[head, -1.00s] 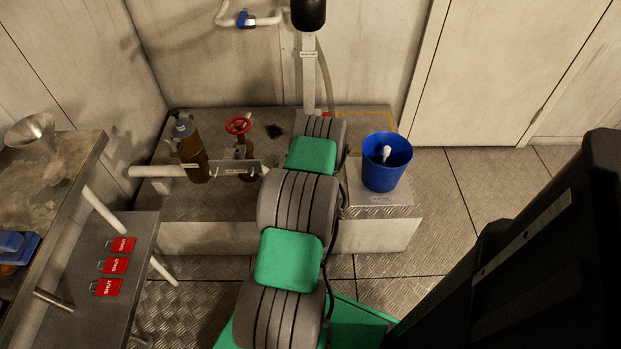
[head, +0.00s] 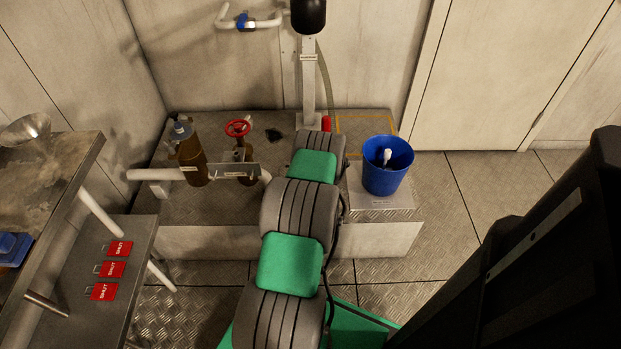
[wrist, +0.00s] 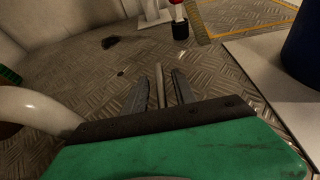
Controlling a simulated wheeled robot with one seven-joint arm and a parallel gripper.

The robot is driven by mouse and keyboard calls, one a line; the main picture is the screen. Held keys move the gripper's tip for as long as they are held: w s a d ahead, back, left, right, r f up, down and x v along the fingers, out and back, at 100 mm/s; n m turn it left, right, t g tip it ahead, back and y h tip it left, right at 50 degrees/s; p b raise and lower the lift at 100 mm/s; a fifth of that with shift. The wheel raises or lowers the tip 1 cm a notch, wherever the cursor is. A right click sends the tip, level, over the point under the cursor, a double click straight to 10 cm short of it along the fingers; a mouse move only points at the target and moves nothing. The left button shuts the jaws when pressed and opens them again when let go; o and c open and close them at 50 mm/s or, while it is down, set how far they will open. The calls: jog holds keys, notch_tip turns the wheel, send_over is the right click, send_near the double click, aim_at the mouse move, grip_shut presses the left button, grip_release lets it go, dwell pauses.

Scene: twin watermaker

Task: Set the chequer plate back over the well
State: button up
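A yellow-outlined rectangle (head: 365,135) marks the deck of the low plinth at its back right; it also shows at the top right of the wrist view (wrist: 245,18). A pale, labelled plate (head: 382,203) lies in front of it under a blue bucket (head: 388,170). I cannot tell whether this is the chequer plate, or make out an open well. My gripper (wrist: 161,80) shows in the wrist view with its fingers apart above the patterned deck. A thin pale bar shows between them; I cannot tell what it is. In the head view my arm hides the gripper.
A red handwheel (head: 238,128) and a brown bottle (head: 190,155) stand left of my arm by a white pipe (head: 155,175). A post (head: 309,85) and red cylinder (head: 326,123) stand behind. Red SHUT tags (head: 112,269) lie on the left shelf.

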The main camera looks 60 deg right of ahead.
jog(key=shift+r+p, duration=0.35)
jog(key=p+v, duration=0.1)
jog(key=v, duration=1.1)
jog(key=shift+s+f+p, duration=0.1)
jog(key=shift+f+p, duration=0.15)
jog(key=shift+p, duration=0.15)
